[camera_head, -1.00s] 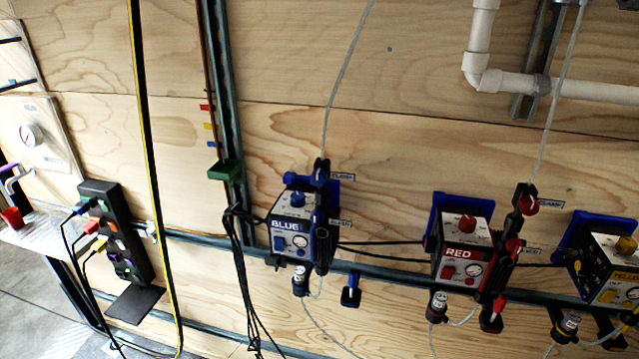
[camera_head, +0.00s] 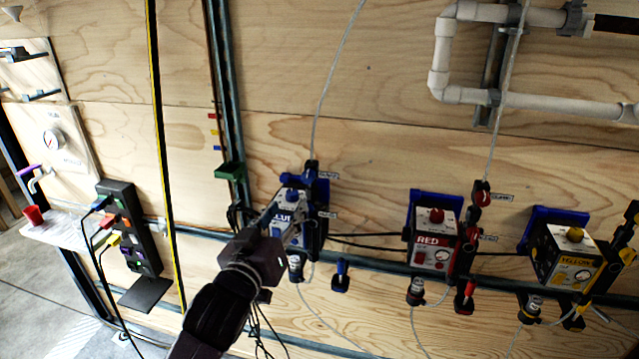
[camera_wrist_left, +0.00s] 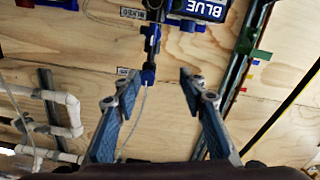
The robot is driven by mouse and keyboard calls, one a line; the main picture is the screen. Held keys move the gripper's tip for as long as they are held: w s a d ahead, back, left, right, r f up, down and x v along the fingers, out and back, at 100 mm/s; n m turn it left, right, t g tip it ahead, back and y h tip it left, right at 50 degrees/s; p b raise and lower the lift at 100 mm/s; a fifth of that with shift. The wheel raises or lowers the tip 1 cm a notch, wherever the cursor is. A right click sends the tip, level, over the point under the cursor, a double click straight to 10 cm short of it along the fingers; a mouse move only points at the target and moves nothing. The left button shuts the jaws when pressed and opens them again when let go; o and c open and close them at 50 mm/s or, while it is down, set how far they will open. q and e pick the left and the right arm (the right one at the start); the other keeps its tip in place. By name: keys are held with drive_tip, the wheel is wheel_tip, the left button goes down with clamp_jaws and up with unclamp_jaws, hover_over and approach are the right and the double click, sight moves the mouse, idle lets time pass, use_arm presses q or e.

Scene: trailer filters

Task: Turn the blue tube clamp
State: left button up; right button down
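The blue unit (camera_head: 284,222) hangs on the wall rail, partly hidden by my left gripper (camera_head: 256,257), which is in front of its lower left part. The blue tube clamp (camera_head: 312,172) sits above the unit on a clear tube, next to a small label. In the left wrist view, which is upside down, the blue clamp (camera_wrist_left: 149,75) shows beyond the fingertips, with the tube running from it. There my left gripper (camera_wrist_left: 150,92) is open and empty, its fingers spread on either side of the tube in the picture, apart from the clamp. My right gripper is not in view.
The red unit (camera_head: 435,240) and yellow unit (camera_head: 570,258) hang to the right. A blue-handled part (camera_head: 341,275) hangs below the rail. A green block (camera_head: 229,170) is on the vertical rail at left. White pipes (camera_head: 442,60) are at upper right.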

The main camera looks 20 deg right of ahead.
sight(307, 179)
use_arm(q)
drive_tip(key=shift+h, duration=0.4)
drive_tip(key=w+d+r, duration=0.1)
drive_tip(key=w+d+r+p, duration=0.1)
drive_tip(key=d, duration=0.1)
drive_tip(key=w+d+r+p, duration=0.1)
drive_tip(key=w+d, duration=0.1)
drive_tip(key=shift+w+d+p, duration=0.3)
drive_tip(key=shift+w+d, duration=0.05)
drive_tip(key=shift+w, duration=0.2)
clamp_jaws()
